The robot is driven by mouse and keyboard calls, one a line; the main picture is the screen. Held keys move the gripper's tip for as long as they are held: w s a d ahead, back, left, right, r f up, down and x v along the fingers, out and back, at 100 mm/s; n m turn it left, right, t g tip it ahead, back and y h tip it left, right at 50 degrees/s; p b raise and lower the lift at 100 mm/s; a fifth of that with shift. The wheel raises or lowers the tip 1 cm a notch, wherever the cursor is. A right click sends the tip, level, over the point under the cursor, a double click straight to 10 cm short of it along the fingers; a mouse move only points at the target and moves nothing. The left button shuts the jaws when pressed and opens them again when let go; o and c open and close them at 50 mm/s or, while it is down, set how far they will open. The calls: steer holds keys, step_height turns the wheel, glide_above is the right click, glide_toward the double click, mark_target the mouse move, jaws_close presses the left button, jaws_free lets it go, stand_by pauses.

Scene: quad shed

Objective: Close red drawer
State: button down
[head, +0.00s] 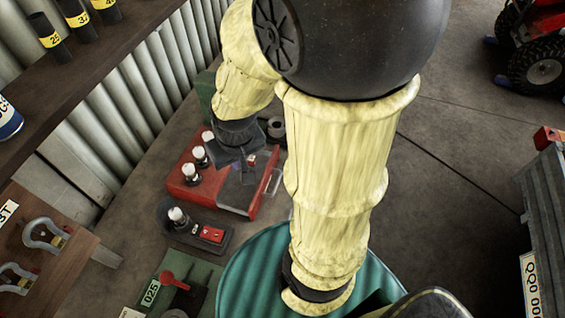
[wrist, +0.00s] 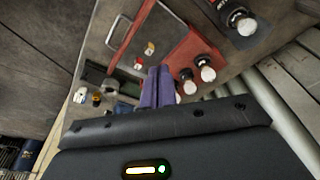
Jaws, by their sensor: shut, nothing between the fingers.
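The red drawer (head: 235,192) is part of a red cabinet (head: 184,186) in the middle left of the head view. It stands pulled out, with its grey inside showing and a pale bar handle on the right. In the wrist view the open drawer (wrist: 163,30) holds small red and white pieces (wrist: 149,48), and its handle (wrist: 114,31) is at the left. My gripper (head: 248,162) is above the drawer and partly hides it. In the wrist view its bluish fingers (wrist: 155,88) are together and empty. I cannot tell whether they touch the drawer.
White-topped knobs (head: 199,153) stand on the cabinet. A dark base with a red block (head: 211,235) is in front of it. A teal drum (head: 240,275) is below my arm. A brown shelf (head: 90,60) runs along the corrugated wall. Floor at the right is partly clear.

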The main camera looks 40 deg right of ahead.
mark_target(274, 166)
steer(key=s+d+f+m+t+y+b, duration=0.2)
steer(key=d+f+m, duration=0.4)
steer(key=d+m, duration=0.5)
steer(key=s+d+f+m+t+y+b, duration=0.2)
steer(key=d+f+m, duration=0.5)
steer(key=d+m, duration=0.4)
steer(key=m+y, duration=0.1)
steer(key=m, duration=0.5)
steer(key=shift+d+f+y, duration=0.15)
steer(key=shift+d+y, duration=0.15)
steer(key=shift+d, duration=0.1)
steer(key=shift+f, duration=0.1)
steer(key=p+x, duration=0.1)
steer(key=x, duration=0.8)
steer(key=shift+w+a+f, duration=0.1)
steer(key=shift+w+a, duration=0.15)
steer(key=shift+w, duration=0.05)
steer(key=w+a+p, duration=0.1)
steer(key=w+a, duration=0.1)
steer(key=w, duration=0.1)
steer(key=shift+p, duration=0.35)
steer(key=shift+w+a, duration=0.2)
steer(key=shift+w+f, duration=0.1)
